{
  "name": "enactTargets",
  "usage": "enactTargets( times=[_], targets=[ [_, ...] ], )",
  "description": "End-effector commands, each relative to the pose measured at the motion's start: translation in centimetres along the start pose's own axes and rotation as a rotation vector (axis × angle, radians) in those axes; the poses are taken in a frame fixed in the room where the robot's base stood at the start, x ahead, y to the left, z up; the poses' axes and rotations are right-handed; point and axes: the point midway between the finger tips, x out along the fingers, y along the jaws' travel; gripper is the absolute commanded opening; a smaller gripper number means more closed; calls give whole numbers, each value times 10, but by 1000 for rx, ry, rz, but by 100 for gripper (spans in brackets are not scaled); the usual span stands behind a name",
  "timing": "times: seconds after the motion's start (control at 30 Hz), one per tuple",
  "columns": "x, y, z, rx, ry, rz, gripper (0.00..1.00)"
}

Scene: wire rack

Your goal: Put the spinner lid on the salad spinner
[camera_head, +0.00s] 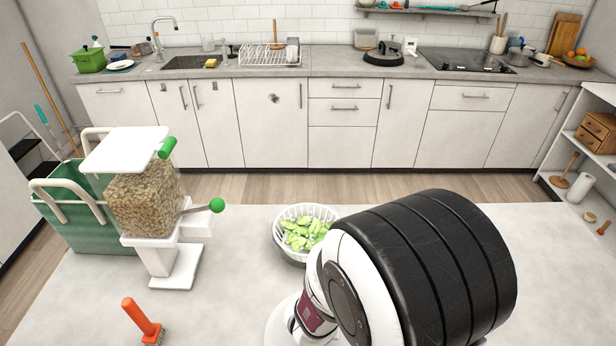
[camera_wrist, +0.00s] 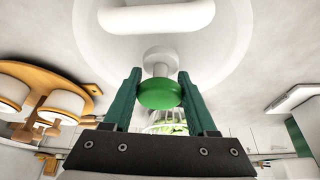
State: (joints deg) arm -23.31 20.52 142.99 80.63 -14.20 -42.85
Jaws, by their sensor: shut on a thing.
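The salad spinner (camera_head: 278,240) is a white slotted bowl with pale green leaves in it, standing on the counter left of my arm. In the wrist view, my gripper (camera_wrist: 160,76) has its two green fingers closed on a green knob on a short white stem. The stem joins a large, pale, round piece that I take for the spinner lid (camera_wrist: 92,38), with a thick white bar across it. Green leaves (camera_wrist: 172,128) show beyond the knob. In the head view my arm hides the gripper and the lid.
A grain dispenser (camera_head: 145,195) with a green-knobbed lever and a green basket (camera_head: 75,225) stand left of the spinner. An orange-handled brush (camera_head: 143,318) lies at front left. The counter (camera_head: 235,290) between dispenser and spinner is clear.

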Motion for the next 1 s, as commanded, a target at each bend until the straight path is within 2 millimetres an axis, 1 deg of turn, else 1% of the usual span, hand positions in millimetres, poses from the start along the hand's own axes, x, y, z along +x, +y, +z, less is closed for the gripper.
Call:
enactTargets(
  times=[0.37, 0.57, 0.83, 0.97, 1.0],
  targets=[
    [-46, -1, -2, 2, 7, -4, 0],
    [-76, -1, -2, 1, 10, -4, 0],
    [-122, -1, -1, -1, 5, -8, 0],
    [-126, -5, -22, 33, 87, -48, 0],
    [-128, -6, -30, 46, 120, -68, 0]
  ],
)
